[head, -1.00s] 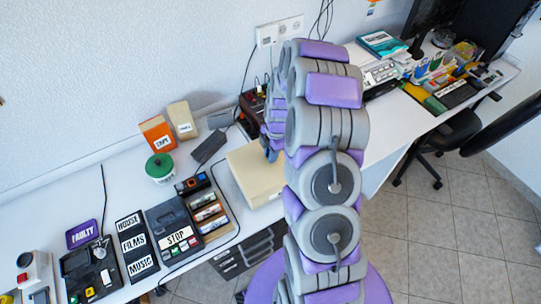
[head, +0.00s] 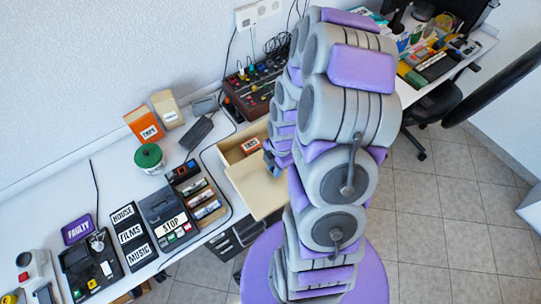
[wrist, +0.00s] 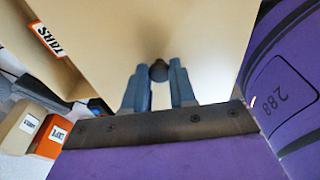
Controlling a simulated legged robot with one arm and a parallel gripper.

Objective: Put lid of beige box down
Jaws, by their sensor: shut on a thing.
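The beige box (head: 231,157) stands open on the white desk, left of my arm in the head view. Its lid (head: 258,195) is off the box, tilted, on the near side of the opening. In the wrist view the lid (wrist: 215,45) fills the middle, and my gripper (wrist: 158,75) is shut on its dark knob (wrist: 159,70). In the head view my gripper (head: 273,160) is partly hidden by my arm. I cannot tell whether the lid touches the desk.
An orange box (head: 143,123), a tan box (head: 168,110) and a green-lidded pot (head: 149,158) stand to the left. A mixer (head: 248,90) is behind the beige box. A battery tray (head: 205,203) and a black STOP device (head: 167,218) lie left of the lid.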

